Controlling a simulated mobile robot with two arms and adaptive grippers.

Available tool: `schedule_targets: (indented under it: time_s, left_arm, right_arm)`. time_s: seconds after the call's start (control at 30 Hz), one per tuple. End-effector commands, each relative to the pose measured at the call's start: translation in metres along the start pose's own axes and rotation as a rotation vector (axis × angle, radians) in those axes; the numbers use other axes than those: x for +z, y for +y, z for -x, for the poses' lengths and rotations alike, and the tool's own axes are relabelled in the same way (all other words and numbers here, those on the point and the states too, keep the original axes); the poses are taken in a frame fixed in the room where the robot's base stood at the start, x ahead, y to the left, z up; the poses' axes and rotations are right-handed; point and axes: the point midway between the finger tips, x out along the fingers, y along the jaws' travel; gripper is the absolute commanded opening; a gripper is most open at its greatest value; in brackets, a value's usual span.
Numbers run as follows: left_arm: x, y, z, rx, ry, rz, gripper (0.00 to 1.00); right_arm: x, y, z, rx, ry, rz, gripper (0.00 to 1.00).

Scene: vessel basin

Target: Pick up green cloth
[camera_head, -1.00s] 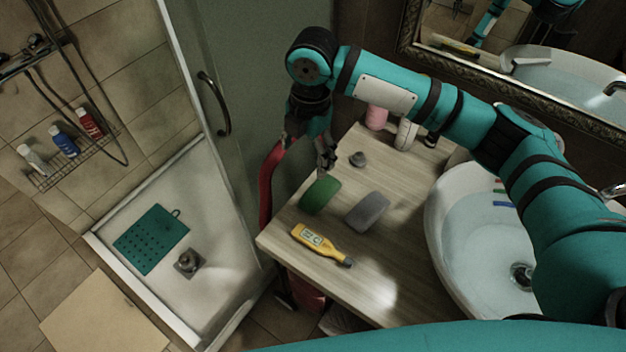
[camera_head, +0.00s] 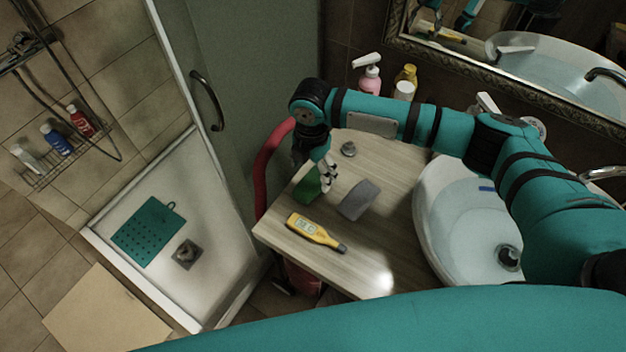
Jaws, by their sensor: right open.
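The green cloth (camera_head: 307,187) lies on the wooden counter near its left edge, partly hidden by my right gripper. My right gripper (camera_head: 328,182) points down at the cloth's right side, with its fingers open. I cannot tell whether the fingers touch the cloth. My left gripper is not in view.
A grey cloth or sponge (camera_head: 358,200) lies close to the right of the gripper. A small grey knob-like object (camera_head: 348,149) stands behind. The basin (camera_head: 465,225) is at the right; a pink pump bottle (camera_head: 370,78) stands at the back.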

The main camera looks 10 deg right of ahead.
Motion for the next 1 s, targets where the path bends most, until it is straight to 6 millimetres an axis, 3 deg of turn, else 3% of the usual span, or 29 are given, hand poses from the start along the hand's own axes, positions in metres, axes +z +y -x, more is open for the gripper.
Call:
schedule_targets:
  time_s: [0.13,0.3,0.57,1.0]
  left_arm:
    - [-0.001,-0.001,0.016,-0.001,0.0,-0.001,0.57]
    - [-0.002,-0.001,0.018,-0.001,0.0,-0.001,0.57]
    - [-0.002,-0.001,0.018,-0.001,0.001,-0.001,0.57]
    - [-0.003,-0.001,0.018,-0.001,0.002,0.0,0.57]
  right_arm:
    - [0.002,-0.003,-0.02,-0.005,0.0,-0.003,0.79]
    - [0.002,-0.003,-0.042,-0.003,0.0,-0.001,0.79]
    - [0.002,-0.003,-0.046,-0.001,-0.001,0.0,0.79]
    - [0.002,-0.003,-0.046,-0.001,-0.001,-0.001,0.27]
